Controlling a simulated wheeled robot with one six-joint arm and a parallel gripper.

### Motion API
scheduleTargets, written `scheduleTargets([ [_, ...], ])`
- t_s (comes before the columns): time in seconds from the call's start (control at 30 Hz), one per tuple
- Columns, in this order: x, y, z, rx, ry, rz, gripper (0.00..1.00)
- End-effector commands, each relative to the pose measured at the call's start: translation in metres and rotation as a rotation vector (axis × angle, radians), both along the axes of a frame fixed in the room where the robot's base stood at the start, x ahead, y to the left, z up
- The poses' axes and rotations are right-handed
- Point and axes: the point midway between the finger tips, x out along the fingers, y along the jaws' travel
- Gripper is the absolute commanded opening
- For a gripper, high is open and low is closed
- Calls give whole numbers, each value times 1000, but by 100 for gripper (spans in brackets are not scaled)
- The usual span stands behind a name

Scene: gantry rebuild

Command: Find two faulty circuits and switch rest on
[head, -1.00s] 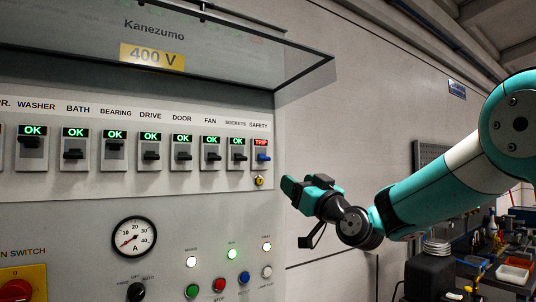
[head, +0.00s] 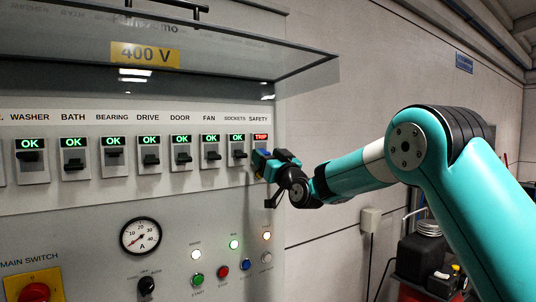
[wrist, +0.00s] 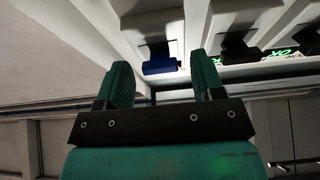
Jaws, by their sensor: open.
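A row of breakers runs across the panel. The SAFETY breaker (head: 260,137) at its right end shows a red TRIP display. Its blue lever (wrist: 160,65) shows in the wrist view. My gripper (head: 266,160) is open at the SAFETY breaker and partly hides it in the head view. In the wrist view the blue lever lies just beyond and between the fingertips of my gripper (wrist: 163,78); I cannot tell whether they touch it. SOCKETS (head: 238,148), FAN (head: 211,150), DOOR (head: 181,152), DRIVE (head: 150,153), BEARING (head: 114,155), BATH (head: 74,158) and WASHER (head: 31,160) show green OK.
A raised transparent cover (head: 230,70) overhangs the breaker row. Below are an ammeter (head: 140,236), a knob (head: 147,286), a red main switch (head: 35,291), and several lamps and buttons. The FAULT lamp (head: 267,236) looks lit.

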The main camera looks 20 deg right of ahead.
Motion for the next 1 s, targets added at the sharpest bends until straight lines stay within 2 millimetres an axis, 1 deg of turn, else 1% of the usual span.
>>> scheduleTargets([
  [0.1,0,0,0,0,0,0,62],
  [0.27,0,0,0,0,0,0,25],
  [0.3,0,0,0,0,0,0,16],
  [0.33,0,0,0,0,0,0,12],
  [0.67,-1,0,3,-11,36,1,12],
  [0.87,-3,-1,10,-45,138,1,12],
  [1.0,-4,-1,17,-81,247,1,12],
])
